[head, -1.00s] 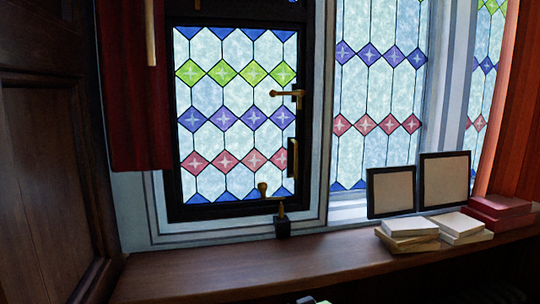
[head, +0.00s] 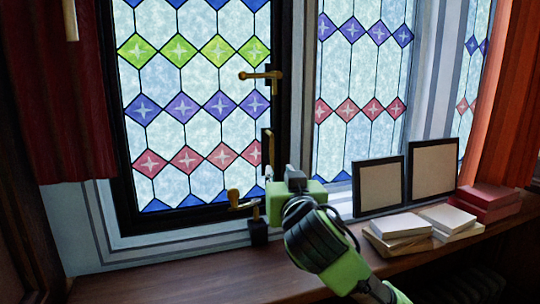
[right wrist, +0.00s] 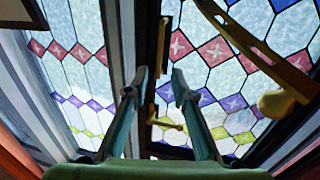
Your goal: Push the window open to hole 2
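The stained-glass window (head: 192,105) in a dark frame stands at the left in the head view. It looks closed or nearly so. It carries a brass lever handle (head: 262,75) and an upright pull (head: 267,150). A brass stay (head: 241,204) with a knob lies at its lower edge, by a dark block with a pin (head: 258,230). The stay bar (right wrist: 250,48) looms close in the right wrist view; its holes cannot be told. My right gripper (head: 283,178) is before the frame's lower right side. Its fingers (right wrist: 159,75) are apart and empty. My left gripper is out of view.
Two framed panels (head: 379,187) stand on the wooden sill (head: 165,280), right of my right gripper. Stacked books (head: 400,226) and red boxes (head: 487,203) lie beside them. A red curtain (head: 60,110) hangs at the left. The sill's left part is clear.

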